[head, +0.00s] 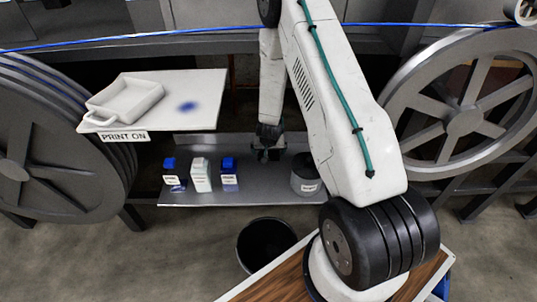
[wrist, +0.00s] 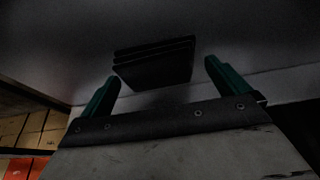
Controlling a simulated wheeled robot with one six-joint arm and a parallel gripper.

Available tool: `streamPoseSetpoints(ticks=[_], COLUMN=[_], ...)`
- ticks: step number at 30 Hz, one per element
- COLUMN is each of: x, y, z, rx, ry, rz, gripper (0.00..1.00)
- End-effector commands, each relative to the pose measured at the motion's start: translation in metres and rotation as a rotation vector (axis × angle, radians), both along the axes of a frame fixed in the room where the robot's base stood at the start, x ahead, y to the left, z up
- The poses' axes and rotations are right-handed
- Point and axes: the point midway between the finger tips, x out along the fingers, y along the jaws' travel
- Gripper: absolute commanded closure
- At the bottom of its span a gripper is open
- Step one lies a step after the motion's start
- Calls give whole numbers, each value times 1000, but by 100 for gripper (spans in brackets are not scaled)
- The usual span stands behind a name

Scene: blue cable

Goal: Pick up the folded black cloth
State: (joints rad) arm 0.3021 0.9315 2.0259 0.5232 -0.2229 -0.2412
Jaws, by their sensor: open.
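The folded black cloth (wrist: 153,62) shows in the wrist view as a small dark stack of layers on a grey surface. It lies ahead of and between the two green fingers of my gripper (wrist: 163,73). The fingers are spread apart, with gaps on both sides of the cloth, and nothing is held. In the head view my gripper (head: 268,146) is low over the back of the grey metal shelf (head: 240,190). There I cannot tell the cloth apart from the dark gripper.
On the shelf stand two blue-capped bottles (head: 170,175) (head: 230,176), a white bottle (head: 201,176) and a grey can (head: 306,176). A white board (head: 215,90) with a tray (head: 125,98) and blue stain is left. A black bin (head: 266,245) stands in front. Large reels flank the shelf.

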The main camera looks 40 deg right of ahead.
Motion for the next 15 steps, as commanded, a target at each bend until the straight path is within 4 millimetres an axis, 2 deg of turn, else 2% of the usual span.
streamPoseSetpoints(ticks=[5,9,15], x=[0,0,0], y=[0,0,0], z=[0,0,0], rx=[0,0,0], ry=[0,0,0], rz=[0,0,0], gripper=[0,39,41])
